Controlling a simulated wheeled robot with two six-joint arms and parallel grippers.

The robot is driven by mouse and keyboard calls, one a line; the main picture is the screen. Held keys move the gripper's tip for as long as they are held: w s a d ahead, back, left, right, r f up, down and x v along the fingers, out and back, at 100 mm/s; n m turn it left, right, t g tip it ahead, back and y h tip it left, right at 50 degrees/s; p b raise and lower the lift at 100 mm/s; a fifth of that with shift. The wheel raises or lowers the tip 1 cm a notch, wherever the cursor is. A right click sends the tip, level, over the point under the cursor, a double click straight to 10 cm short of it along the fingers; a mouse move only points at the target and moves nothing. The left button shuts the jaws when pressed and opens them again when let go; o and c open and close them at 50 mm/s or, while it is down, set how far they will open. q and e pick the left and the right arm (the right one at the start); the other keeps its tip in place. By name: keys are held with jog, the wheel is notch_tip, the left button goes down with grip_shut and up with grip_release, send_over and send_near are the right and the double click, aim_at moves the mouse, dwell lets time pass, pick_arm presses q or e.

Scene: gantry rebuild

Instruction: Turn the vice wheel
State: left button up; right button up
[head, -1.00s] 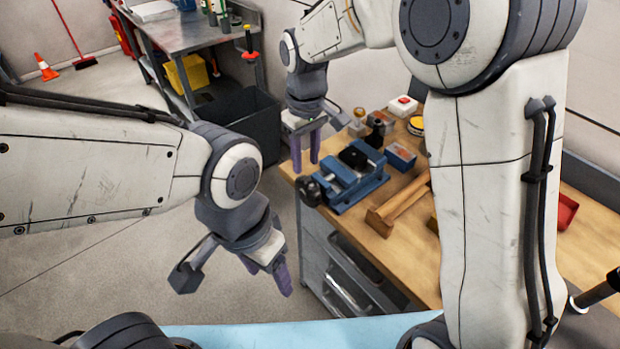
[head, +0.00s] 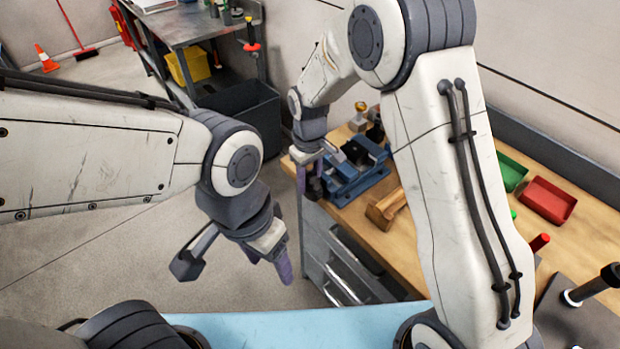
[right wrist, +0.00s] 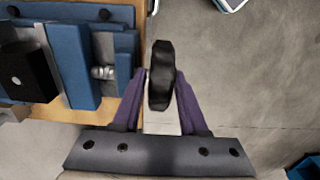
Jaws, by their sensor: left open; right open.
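The blue vice (head: 357,176) sits at the left end of the wooden workbench. It also shows at the left of the right wrist view (right wrist: 75,55). Its black wheel (right wrist: 160,72) is seen edge-on in the right wrist view. My right gripper (right wrist: 161,80) is open, with one purple finger on each side of the wheel and a narrow gap showing. In the head view my right gripper (head: 309,182) is at the bench's left edge and largely hides the wheel. My left gripper (head: 268,266) is open and empty over the floor, left of the bench.
A wooden mallet (head: 386,208) lies right of the vice. Green (head: 510,172) and red (head: 548,200) bins stand at the bench's back right. A dark bin (head: 245,112) and grey metal table (head: 195,24) stand behind. Drawers (head: 345,265) are under the bench.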

grip_shut()
jog(key=shift+w+r+p, duration=0.1)
jog(key=shift+r+p, duration=0.1)
jog(key=shift+p, duration=0.6)
jog(key=g+p, duration=0.1)
jog(key=g+h+p, duration=0.1)
jog(key=shift+w+a+h+p, duration=0.15)
jog(key=shift+h+p, duration=0.15)
jog(key=shift+p, duration=0.1)
jog(key=shift+w+g+p, duration=0.1)
jog(key=shift+g+p, duration=0.25)
jog(key=shift+g, duration=0.05)
jog(key=shift+w+a+f+g+h, duration=0.15)
jog(key=shift+f+g+h, duration=0.1)
jog(key=shift+g+h, duration=0.3)
jog(key=shift+f+g+h, duration=0.1)
jog(key=shift+g+h, duration=0.55)
jog(key=shift+g, duration=0.2)
jog(key=shift+w, duration=0.1)
